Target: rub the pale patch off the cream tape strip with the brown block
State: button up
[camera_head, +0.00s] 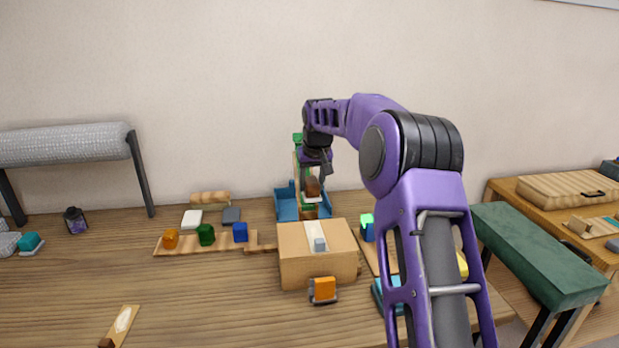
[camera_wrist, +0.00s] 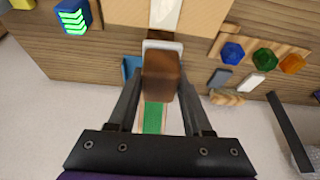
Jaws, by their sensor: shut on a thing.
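My gripper (camera_wrist: 160,90) is shut on the brown block (camera_wrist: 160,75), which has a pale grey layer at its far end in the wrist view. In the head view the block (camera_head: 313,187) is held above the blue tray, behind the cardboard box and apart from it. The cream tape strip (camera_head: 314,229) runs along the top of the cardboard box (camera_head: 291,243). A small grey-blue piece (camera_head: 320,245) shows at its near end. Part of the strip (camera_wrist: 166,12) also shows at the top of the wrist view. I cannot clearly tell the pale patch from the strip.
The blue tray (camera_head: 286,205) stands behind the box. A board with orange, green (camera_head: 206,235) and blue pieces lies left of it. An orange block in a dark holder (camera_head: 323,290) is in front.

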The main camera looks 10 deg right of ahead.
aim_at(312, 202)
notch_tip(312, 202, down, 4)
jog(key=shift+s, duration=0.15)
jog(key=shift+f+b, duration=0.5)
jog(key=shift+f, duration=0.4)
jog(key=shift+f+b, duration=0.6)
jog(key=shift+f, duration=0.4)
